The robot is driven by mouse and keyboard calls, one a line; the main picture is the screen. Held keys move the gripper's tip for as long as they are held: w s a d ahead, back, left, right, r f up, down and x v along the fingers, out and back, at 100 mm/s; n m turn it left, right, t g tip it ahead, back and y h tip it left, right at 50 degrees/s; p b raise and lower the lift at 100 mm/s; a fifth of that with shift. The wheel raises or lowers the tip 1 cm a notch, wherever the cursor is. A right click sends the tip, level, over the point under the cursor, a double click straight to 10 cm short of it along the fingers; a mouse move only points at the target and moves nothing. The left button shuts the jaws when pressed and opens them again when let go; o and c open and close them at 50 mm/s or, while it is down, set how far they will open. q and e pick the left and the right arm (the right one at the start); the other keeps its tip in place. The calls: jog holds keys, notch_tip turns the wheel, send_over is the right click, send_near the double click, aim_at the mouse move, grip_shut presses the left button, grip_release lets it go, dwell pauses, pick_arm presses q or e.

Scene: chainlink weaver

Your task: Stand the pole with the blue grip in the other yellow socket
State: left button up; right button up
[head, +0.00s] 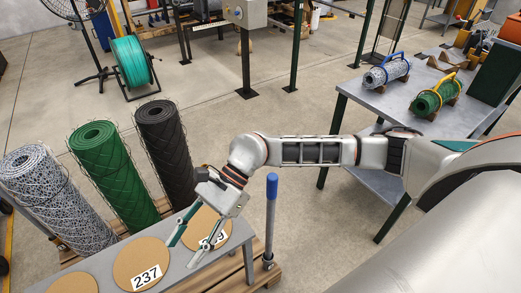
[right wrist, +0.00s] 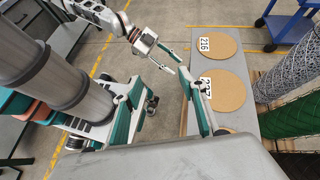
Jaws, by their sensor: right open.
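The pole with the blue grip (head: 271,188) stands upright at the right end of the grey bench, by the wooden pallet's edge. Its foot is in or on a small dark base; I cannot make out a yellow socket there or elsewhere. My right gripper (head: 188,240) is open and empty over the bench, left of the pole and apart from it. Its spread fingers (right wrist: 158,77) also show in the right wrist view, with nothing between them. My left gripper (right wrist: 172,61) shows beyond them, open and empty. The pole is not visible in the right wrist view.
Round tan discs with number cards (head: 140,262) lie on the grey bench (head: 178,260). Grey, green (head: 113,172) and black mesh rolls stand behind it. A grey table (head: 390,108) with two small rolls stands at right. Floor between is clear.

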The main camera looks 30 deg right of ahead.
jog(key=w+d+n+t+h+p, duration=0.15)
jog(key=w+d+h, duration=0.25)
jog(key=d, duration=0.4)
jog(key=w+d+n+t+h, duration=0.1)
jog(key=w+d+n+h, duration=0.25)
jog(key=d, duration=0.55)
notch_tip(320, 180, up, 3)
jog(key=t+h, duration=0.1)
jog(key=h, duration=0.3)
send_over(272, 176)
jog(key=shift+s+f+n+y+p, duration=0.1)
jog(key=shift+f+n+y+p, duration=0.05)
jog(key=shift+n+y+p, duration=0.15)
jog(key=shift+d+f, duration=0.15)
jog(key=shift+f+b, duration=0.6)
jog(key=shift+b, duration=0.2)
notch_tip(272, 176, down, 4)
jog(key=b, duration=0.3)
jog(key=shift+r, duration=0.25)
notch_tip(272, 176, down, 4)
jog(key=shift+r+b, duration=0.15)
jog(key=shift+b, duration=0.6)
jog(key=shift+f, duration=0.35)
pick_arm(q)
jog(key=shift+w+d+f, duration=0.15)
jog(key=shift+d+f, duration=0.75)
jog(key=shift+f, duration=0.2)
jog(key=shift+h, duration=0.3)
